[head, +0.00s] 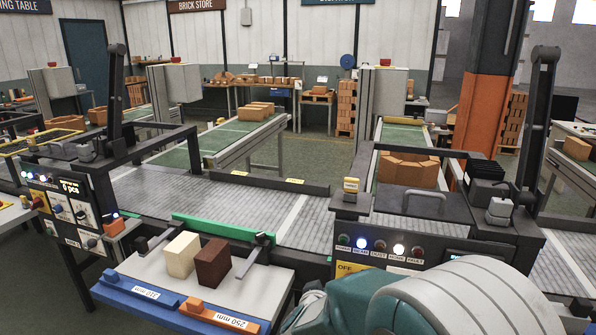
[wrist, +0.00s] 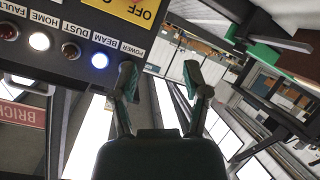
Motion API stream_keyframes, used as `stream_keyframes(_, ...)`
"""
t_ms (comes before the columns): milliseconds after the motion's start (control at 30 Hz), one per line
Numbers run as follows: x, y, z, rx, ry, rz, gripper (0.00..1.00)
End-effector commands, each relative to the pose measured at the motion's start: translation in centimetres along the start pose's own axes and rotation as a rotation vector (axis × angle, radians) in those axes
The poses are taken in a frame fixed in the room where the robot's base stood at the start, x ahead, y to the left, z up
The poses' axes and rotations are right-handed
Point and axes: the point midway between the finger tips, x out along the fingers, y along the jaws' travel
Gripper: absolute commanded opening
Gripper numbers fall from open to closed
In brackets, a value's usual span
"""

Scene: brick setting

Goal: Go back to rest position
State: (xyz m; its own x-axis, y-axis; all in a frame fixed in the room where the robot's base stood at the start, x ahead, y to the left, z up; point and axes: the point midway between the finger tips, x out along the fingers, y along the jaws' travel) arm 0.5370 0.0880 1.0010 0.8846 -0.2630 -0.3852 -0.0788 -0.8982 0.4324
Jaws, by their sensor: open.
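My gripper (wrist: 160,85) shows in the wrist view with its two fingers apart and nothing between them. It is close to a dark control panel (wrist: 75,45) with lit and unlit lamps labelled POWER, BEAM, DUST, HOME and FAULT. In the head view my arm fills the lower right, in front of the same panel (head: 400,250), and the fingers cannot be made out there. A cream brick (head: 183,255) and a dark brown brick (head: 213,263) stand side by side on a small light tray (head: 140,268), apart from my arm.
A grey roller conveyor (head: 310,222) runs across behind the tray, with a green rail (head: 222,228) along its near edge. Another control panel (head: 72,215) stands at left. Orange bricks lie on a conveyor (head: 408,168) behind. An orange and black column (head: 482,110) rises at right.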

Motion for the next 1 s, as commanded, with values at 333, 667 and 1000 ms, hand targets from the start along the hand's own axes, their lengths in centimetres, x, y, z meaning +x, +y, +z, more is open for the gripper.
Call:
stream_keyframes(333,-8.1,3.4,-4.2,0.200,-0.028,-0.392,0.60)
stream_keyframes(667,-18.0,8.3,-0.5,0.234,-0.268,-0.534,0.60)
stream_keyframes(1000,-26.2,13.9,6.9,0.261,-0.571,-0.399,0.60)
